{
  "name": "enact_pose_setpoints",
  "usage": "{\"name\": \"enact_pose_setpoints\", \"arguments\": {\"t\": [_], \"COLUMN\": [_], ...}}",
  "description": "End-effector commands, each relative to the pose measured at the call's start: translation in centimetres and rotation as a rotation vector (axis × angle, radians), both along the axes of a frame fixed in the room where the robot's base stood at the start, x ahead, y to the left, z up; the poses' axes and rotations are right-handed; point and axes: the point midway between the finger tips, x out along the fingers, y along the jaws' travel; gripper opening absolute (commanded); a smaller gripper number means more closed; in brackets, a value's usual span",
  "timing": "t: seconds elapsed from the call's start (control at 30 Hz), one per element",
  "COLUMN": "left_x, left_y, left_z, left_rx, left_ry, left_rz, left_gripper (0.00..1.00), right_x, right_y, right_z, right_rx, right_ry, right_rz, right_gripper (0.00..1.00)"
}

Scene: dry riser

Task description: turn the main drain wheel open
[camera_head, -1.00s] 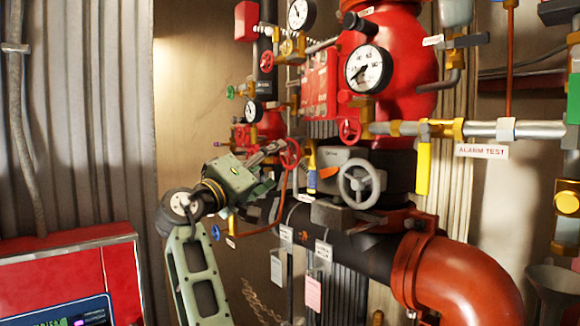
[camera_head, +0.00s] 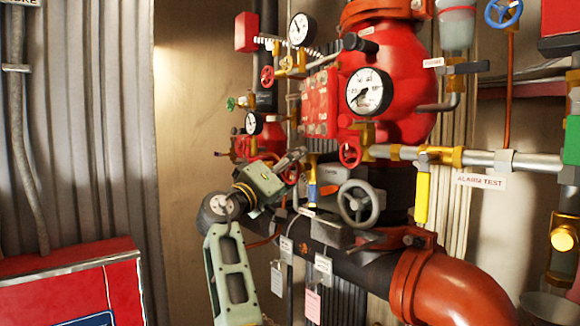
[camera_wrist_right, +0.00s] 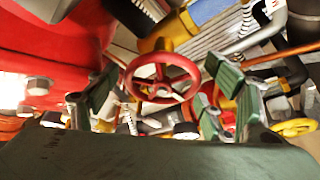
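My right gripper (camera_head: 292,168) reaches in from the lower left of the head view, with its fingers at a small red handwheel (camera_head: 291,174) that it partly hides. In the right wrist view a red handwheel (camera_wrist_right: 162,78) stands between the spread fingers (camera_wrist_right: 160,95). The fingers are open, with gaps to the rim on both sides. Other wheels are a red one (camera_head: 350,153) below the large gauge and a larger grey one (camera_head: 361,203) on the black housing. I cannot read a label naming the main drain wheel. My left gripper is not in view.
Pipes crowd the area around the gripper. A horizontal pipe with an "ALARM TEST" label (camera_head: 481,181) runs right. A large orange elbow (camera_head: 450,285) fills the lower right. Hanging tags (camera_head: 323,264) are below the grey wheel. A red cabinet (camera_head: 70,290) stands lower left.

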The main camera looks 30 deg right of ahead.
Motion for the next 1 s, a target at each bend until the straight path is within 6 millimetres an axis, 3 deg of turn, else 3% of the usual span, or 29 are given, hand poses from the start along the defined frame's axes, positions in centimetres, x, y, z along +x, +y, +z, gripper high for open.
{"name": "enact_pose_setpoints", "arguments": {"t": [0.47, 1.0], "left_x": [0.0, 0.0], "left_y": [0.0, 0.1], "left_z": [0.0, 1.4], "left_rx": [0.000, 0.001], "left_ry": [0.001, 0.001], "left_rz": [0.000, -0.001], "left_gripper": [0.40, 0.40], "right_x": [0.0, 0.0], "right_y": [0.0, 0.0], "right_z": [0.0, 0.2], "right_rx": [-0.001, -0.018], "right_ry": [0.000, 0.229], "right_rz": [-0.001, -0.002], "right_gripper": [0.31, 0.31]}}
